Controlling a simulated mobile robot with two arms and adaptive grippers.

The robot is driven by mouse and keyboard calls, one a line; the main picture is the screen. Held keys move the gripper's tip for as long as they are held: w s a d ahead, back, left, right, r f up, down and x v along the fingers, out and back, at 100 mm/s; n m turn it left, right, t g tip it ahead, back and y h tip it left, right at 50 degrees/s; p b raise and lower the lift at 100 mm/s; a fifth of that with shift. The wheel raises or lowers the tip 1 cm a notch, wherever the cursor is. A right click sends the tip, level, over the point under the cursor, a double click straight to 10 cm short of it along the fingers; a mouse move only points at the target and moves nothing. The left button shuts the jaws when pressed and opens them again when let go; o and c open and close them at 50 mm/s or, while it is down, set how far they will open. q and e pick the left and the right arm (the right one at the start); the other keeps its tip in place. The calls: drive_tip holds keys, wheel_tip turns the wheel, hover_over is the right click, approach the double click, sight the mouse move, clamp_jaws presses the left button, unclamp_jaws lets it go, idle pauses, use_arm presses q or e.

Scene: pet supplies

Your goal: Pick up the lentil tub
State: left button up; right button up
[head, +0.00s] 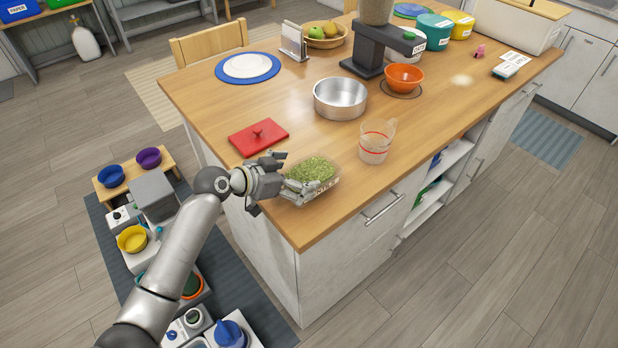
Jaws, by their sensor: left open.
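The lentil tub (318,170) is a clear low tub filled with green lentils, standing near the front left corner of the wooden island top. Its label is partly hidden by my gripper. My left gripper (294,171) is at the tub's left side, with its fingers open and close around that side. I cannot tell whether the fingers touch the tub. My right gripper does not show.
A clear measuring jug (375,146) stands right of the tub, with a steel pan (340,98) behind. An orange bowl (404,78) sits farther back. The counter's front edge is just below the tub.

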use_arm(q)
drive_tip(key=shift+x, duration=1.2)
drive_tip(key=c, duration=0.6)
drive_tip(key=shift+r, duration=0.1)
drive_tip(key=shift+c, duration=1)
drive_tip(key=shift+r, duration=0.15)
